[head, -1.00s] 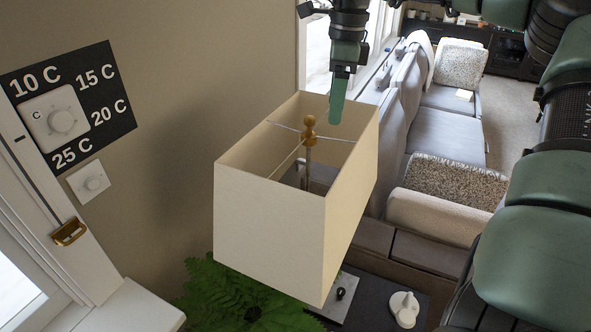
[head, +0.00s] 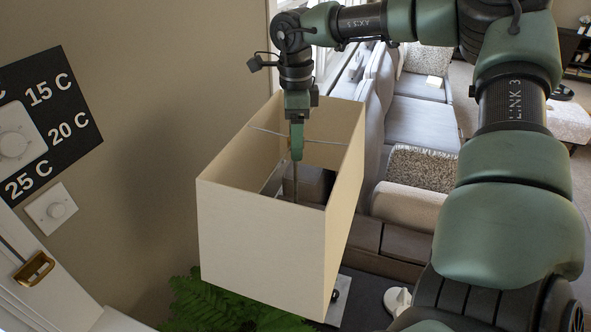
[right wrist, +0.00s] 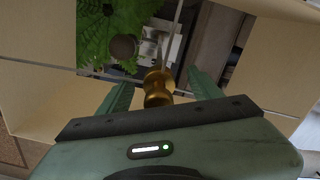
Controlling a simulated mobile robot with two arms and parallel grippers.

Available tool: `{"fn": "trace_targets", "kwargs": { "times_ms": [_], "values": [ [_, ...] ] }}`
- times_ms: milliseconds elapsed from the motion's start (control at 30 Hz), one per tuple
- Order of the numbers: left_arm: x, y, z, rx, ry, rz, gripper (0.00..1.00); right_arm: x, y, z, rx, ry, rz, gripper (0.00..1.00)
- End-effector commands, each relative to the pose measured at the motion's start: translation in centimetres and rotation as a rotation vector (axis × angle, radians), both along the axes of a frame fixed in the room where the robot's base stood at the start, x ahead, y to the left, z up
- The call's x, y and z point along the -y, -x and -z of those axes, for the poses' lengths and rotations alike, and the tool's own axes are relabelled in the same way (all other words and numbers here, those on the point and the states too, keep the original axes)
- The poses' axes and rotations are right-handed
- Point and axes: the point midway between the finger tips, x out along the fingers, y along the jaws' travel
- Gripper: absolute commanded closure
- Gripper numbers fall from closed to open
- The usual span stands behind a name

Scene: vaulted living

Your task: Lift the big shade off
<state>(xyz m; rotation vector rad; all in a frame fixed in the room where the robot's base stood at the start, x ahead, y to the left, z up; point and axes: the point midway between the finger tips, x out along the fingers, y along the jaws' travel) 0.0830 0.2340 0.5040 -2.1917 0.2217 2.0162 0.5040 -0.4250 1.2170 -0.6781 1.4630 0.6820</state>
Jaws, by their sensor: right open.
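The big shade (head: 262,240) is a cream, box-shaped lampshade with an open top, near the wall in the head view. Thin metal bars cross its opening to the lamp's rod (head: 295,182). My right gripper (head: 297,152) points down into the opening at the centre, hiding the top of the rod. In the right wrist view, the brass finial (right wrist: 157,88) stands between the two spread fingers of the right gripper (right wrist: 160,88). I cannot tell whether a finger touches it. The shade's inner walls (right wrist: 33,95) surround the gripper. My left gripper is not in view.
A green fern (head: 205,300) is below the shade. A grey sofa (head: 412,118) stands behind at right. A white object (head: 398,300) lies at lower right.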

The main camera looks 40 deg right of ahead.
Motion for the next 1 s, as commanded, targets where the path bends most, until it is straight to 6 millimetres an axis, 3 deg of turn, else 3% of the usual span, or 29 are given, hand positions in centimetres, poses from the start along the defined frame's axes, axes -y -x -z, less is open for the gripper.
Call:
{"fn": "trace_targets", "kwargs": {
  "times_ms": [100, 267, 500, 1000],
  "values": [
    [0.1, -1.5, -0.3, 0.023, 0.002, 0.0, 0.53, 0.0, 0.0, 0.4, 0.002, -0.001, -0.001, 0.35],
    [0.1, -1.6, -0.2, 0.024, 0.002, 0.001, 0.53, 0.0, 0.0, 0.5, 0.002, -0.001, 0.0, 0.35],
    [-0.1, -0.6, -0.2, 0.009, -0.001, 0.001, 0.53, 0.0, 0.0, 0.5, 0.001, 0.0, 0.0, 0.99],
    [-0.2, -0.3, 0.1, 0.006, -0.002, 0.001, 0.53, 0.0, -0.1, -0.2, 0.004, 0.001, 0.0, 1.0]
  ]
}}
